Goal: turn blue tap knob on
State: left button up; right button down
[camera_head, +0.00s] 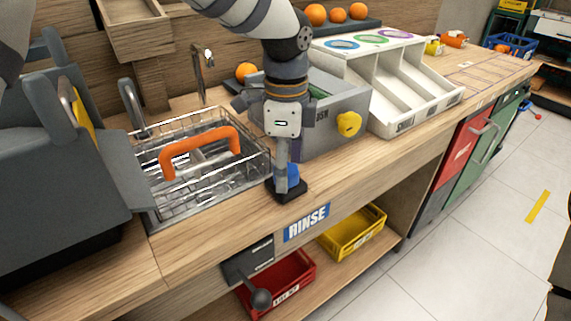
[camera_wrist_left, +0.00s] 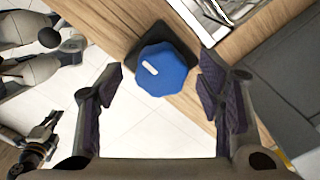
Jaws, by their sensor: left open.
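The blue tap knob (camera_head: 293,175) sits on a black base (camera_head: 290,194) near the counter's front edge, just above the RINSE label. In the left wrist view the knob (camera_wrist_left: 163,72) shows from above, with a white mark on its top. My left gripper (camera_head: 284,182) points down over it and partly hides it in the head view. Its fingers (camera_wrist_left: 163,85) are open, one on each side of the knob, with gaps showing. I cannot tell whether the fingertips are down at the knob's height. A dark part of my right gripper (camera_wrist_left: 38,138) shows at the left wrist view's lower left; its jaws are unclear.
A sink with a wire basket (camera_head: 205,170) and orange handle (camera_head: 200,152) lies left of the knob. A tap (camera_head: 198,75) stands behind. A grey box with a yellow knob (camera_head: 348,124) stands to the right. A red crate (camera_head: 285,285) and yellow crate (camera_head: 352,235) sit below.

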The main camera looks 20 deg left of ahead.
pick_arm(q)
jog(key=shift+f, duration=0.2)
jog(key=c, duration=1.1)
jog(key=shift+c, duration=0.2)
jog(key=shift+n, duration=0.3)
jog(key=n, duration=0.3)
jog(key=shift+n, duration=0.3)
jog(key=n, duration=0.9)
jog(key=shift+n, duration=2.3)
